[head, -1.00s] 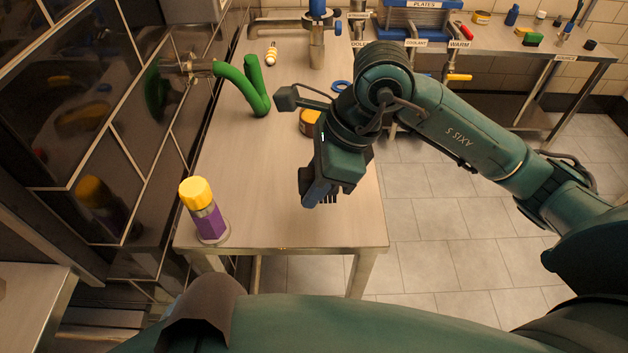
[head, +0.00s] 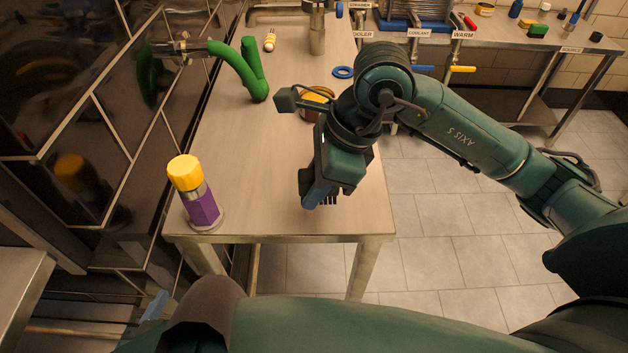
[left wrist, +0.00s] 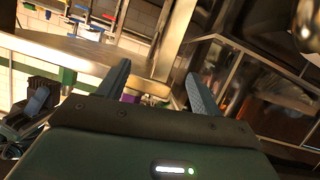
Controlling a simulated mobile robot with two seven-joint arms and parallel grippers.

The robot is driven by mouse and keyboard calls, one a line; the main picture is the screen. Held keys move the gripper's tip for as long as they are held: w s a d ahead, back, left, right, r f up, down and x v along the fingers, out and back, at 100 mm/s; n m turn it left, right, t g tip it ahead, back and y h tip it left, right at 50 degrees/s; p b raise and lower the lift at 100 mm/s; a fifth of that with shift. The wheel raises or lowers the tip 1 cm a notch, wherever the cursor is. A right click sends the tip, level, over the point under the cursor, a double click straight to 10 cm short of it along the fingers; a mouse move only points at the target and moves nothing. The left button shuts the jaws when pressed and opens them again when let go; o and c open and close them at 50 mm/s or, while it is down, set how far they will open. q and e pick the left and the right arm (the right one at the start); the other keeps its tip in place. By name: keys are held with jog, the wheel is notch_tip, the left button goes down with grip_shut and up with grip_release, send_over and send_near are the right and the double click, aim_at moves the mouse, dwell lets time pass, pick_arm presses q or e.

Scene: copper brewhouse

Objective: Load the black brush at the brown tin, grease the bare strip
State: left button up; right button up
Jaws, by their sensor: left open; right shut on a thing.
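My right gripper (head: 322,195) is shut above the near right part of the steel table (head: 270,190). The black brush is mostly hidden by the hand; small dark prongs below the jaws may be part of it. The brown tin (head: 313,110) with an orange-yellow top stands on the table behind my right wrist, partly covered by it. My left gripper (left wrist: 158,72) is open and empty in the left wrist view; a bluish fingertip (head: 155,304) shows low left in the head view. I cannot make out the bare strip.
A purple bottle with a yellow cap (head: 196,195) stands at the table's near left. A blue ring (head: 343,72) and a yellow-white striped item (head: 270,40) lie farther back. The table's near middle is clear.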

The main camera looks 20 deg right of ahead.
aim_at(314, 217)
jog(key=shift+f+b, duration=1.55)
jog(key=shift+f, duration=0.15)
jog(key=shift+f+b, duration=0.75)
jog(key=o, duration=0.5)
jog(key=shift+r, duration=0.15)
pick_arm(q)
jog(key=shift+s+a+f+m+t, duration=0.25)
jog(key=shift+f+m+t, duration=0.15)
pick_arm(e)
jog(key=o, duration=0.5)
jog(key=shift+c, duration=0.2)
pick_arm(q)
jog(key=shift+f, duration=0.15)
jog(key=shift+s, duration=0.1)
pick_arm(e)
jog(key=shift+r, duration=0.1)
jog(key=shift+c, duration=0.5)
